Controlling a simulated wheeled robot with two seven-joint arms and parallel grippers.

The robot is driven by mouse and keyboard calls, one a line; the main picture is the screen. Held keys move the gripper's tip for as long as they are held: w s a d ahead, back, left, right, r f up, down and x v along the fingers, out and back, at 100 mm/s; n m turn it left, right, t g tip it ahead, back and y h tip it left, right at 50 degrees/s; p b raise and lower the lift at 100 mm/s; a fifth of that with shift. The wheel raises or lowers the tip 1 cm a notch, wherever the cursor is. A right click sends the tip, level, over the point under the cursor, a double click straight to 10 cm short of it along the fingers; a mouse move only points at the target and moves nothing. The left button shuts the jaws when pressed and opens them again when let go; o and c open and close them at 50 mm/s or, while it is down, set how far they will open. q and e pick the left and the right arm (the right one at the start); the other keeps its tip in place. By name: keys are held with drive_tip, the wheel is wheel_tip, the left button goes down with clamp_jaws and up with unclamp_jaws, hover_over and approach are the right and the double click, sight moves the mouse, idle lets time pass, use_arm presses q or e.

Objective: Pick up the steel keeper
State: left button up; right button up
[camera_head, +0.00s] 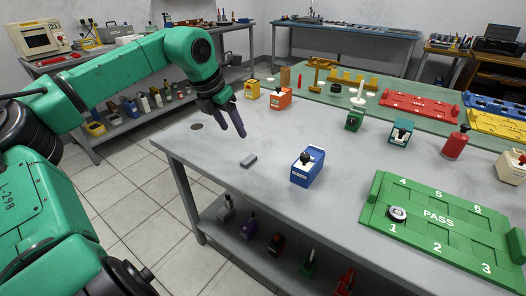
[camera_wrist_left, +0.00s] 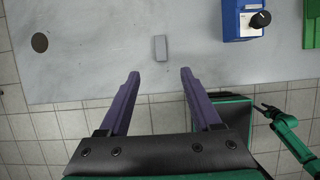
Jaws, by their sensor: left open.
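The steel keeper (camera_head: 248,161) is a small flat grey block lying on the grey table top near its front left edge. It also shows in the left wrist view (camera_wrist_left: 160,48), a little beyond the fingertips and roughly centred between them. My left gripper (camera_head: 232,130) has two purple fingers, open and empty, above the table and apart from the keeper. The fingers also show in the left wrist view (camera_wrist_left: 160,72). My right gripper (camera_wrist_left: 264,109) is small at the right of the left wrist view; its jaw state is unclear.
A blue box with a black knob (camera_head: 307,168) stands right of the keeper. A green PASS tray (camera_head: 437,249) holds a round piece at the right. Several coloured boxes stand farther back, including an orange one (camera_head: 281,98). The table around the keeper is clear.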

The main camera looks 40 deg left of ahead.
sight(248, 159)
use_arm(q)
drive_tip(key=x, duration=1.4)
drive_tip(key=shift+s, duration=0.1)
drive_tip(key=shift+c, duration=0.6)
clamp_jaws()
